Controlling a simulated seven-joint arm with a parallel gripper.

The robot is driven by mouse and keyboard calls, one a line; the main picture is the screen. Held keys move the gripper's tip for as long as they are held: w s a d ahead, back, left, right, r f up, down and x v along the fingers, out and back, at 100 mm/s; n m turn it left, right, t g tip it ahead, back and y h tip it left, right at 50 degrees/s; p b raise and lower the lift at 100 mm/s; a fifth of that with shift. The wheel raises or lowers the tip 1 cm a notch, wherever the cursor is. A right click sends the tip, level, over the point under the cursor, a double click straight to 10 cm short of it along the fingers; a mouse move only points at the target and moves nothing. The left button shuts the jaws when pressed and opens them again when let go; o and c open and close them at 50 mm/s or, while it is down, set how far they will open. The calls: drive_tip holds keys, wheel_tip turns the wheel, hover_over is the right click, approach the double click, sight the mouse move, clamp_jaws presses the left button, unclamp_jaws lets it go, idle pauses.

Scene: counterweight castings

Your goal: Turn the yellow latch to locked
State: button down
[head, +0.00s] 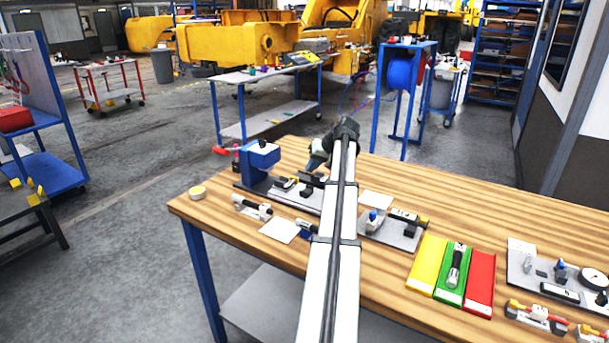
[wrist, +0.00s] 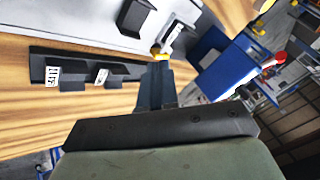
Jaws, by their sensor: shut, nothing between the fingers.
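A small yellow part (wrist: 161,56), which may be the latch, shows in the wrist view just beyond my fingertips. It sits at the end of a white and black piece on the grey plate (wrist: 90,22). I cannot tell its turn position or whether my fingers touch it. My gripper (wrist: 154,68) is shut and empty, its dark fingers pointing toward that part. In the head view my gripper (head: 318,160) is low over the back of the bench, beside the blue fixture. I cannot make out the yellow latch there; my arm covers part of that area.
The blue fixture (head: 262,156) with a red knob (head: 220,150) stands left of my gripper. A black rail with white labels (wrist: 85,67) lies near my fingers.

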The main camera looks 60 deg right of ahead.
sight(295, 177)
drive_tip(key=v, duration=0.4)
drive_tip(key=shift+s+r, duration=0.1)
drive_tip(key=shift+r, duration=0.05)
drive_tip(key=c, duration=1.7)
unclamp_jaws()
drive_tip(key=shift+r, duration=0.15)
drive_tip(key=shift+o, duration=0.6)
drive_tip(key=shift+w+a, duration=0.1)
drive_tip(key=shift+w, duration=0.1)
drive_tip(key=o, duration=0.6)
drive_tip(key=w+a+m+g+h, duration=0.1)
drive_tip(key=w+m+g+h, duration=0.1)
drive_tip(key=w, duration=0.4)
drive_tip(key=shift+m+g, duration=0.9)
drive_tip(key=shift+g, duration=0.1)
drive_tip(key=shift+o, duration=1.3)
drive_tip(key=w+m+g, duration=0.1)
drive_tip(key=w+a+r+m+g+h, duration=0.1)
drive_tip(key=w, duration=0.1)
drive_tip(key=shift+w+a+r+m+h, duration=0.15)
drive_tip(key=shift+w+r+m+h, duration=0.05)
drive_tip(key=shift+w+m+h, duration=0.1)
drive_tip(key=shift+m+g+h, duration=0.3)
drive_tip(key=shift+m+g, duration=0.1)
drive_tip(key=x, duration=1.3)
drive_tip(key=shift+w, duration=0.4)
